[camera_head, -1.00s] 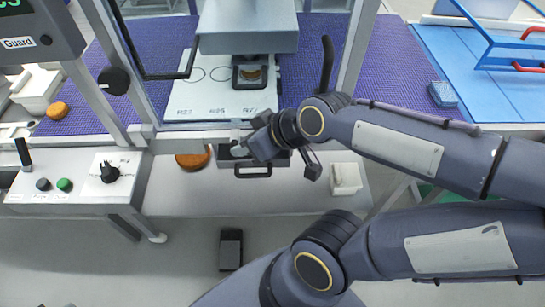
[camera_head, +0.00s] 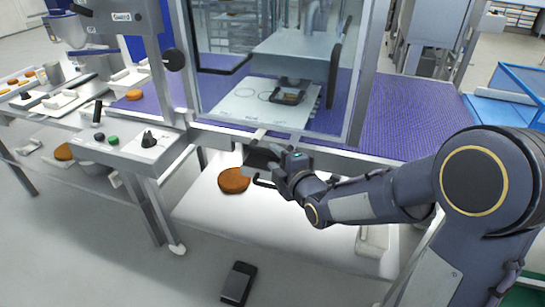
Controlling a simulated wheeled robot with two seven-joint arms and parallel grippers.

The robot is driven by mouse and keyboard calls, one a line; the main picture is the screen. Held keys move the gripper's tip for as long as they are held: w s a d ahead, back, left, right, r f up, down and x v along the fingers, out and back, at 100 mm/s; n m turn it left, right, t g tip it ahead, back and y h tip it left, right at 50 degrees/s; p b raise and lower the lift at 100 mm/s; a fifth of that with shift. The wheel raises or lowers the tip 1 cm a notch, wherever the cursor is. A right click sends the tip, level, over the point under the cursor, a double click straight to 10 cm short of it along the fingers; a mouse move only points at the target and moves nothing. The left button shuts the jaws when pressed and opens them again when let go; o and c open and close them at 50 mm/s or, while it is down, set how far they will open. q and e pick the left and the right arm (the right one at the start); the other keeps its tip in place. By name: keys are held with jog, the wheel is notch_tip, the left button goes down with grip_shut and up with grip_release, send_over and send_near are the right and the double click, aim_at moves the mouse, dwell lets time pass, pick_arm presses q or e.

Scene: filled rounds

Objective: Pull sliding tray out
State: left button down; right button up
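The sliding tray looks to be the white plate (camera_head: 240,108) with drawn circles, lying inside the clear-walled machine on purple mesh. A small dark fixture (camera_head: 290,96) sits at its right. My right gripper (camera_head: 272,162) is in front of the machine's front rail, below the plate. My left gripper is not in view.
A brown round patty (camera_head: 234,181) lies on the white table (camera_head: 205,204), left of my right gripper. A control box with buttons (camera_head: 125,146) stands further left. A white container (camera_head: 372,240) is at the table's right. A black pedal (camera_head: 238,283) lies on the floor.

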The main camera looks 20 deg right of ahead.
aim_at(271, 153)
jog(key=shift+x, duration=2.15)
jog(key=shift+c, duration=0.5)
grip_shut()
